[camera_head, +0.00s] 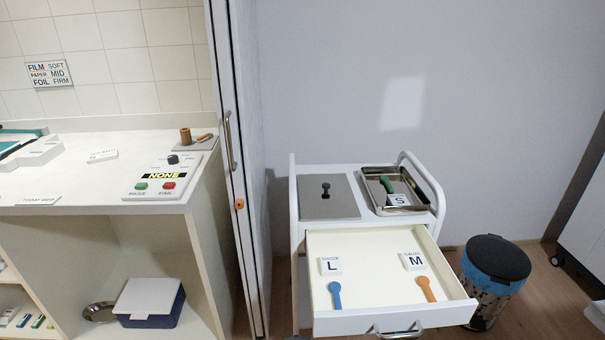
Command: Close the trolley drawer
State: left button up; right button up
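The white trolley (297,235) stands right of the middle in the head view, against the grey wall. Its drawer (374,270) is pulled well out toward me. A metal handle (398,331) is on the drawer's front, at the bottom edge of the picture. In the drawer lie a blue spoon-like tool (336,295) by a card marked L (331,266), and an orange one (426,289) by a card marked M (413,261). Neither of my grippers shows.
On the trolley top are a grey plate with a black knob (329,199) and a metal tray (424,202) holding a green-handled tool. A lidded bin (497,262) stands right of the drawer. A tall door panel (238,200) and a counter (90,185) are at left.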

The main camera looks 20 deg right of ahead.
aim_at(378, 296)
jog(key=z, duration=1.1)
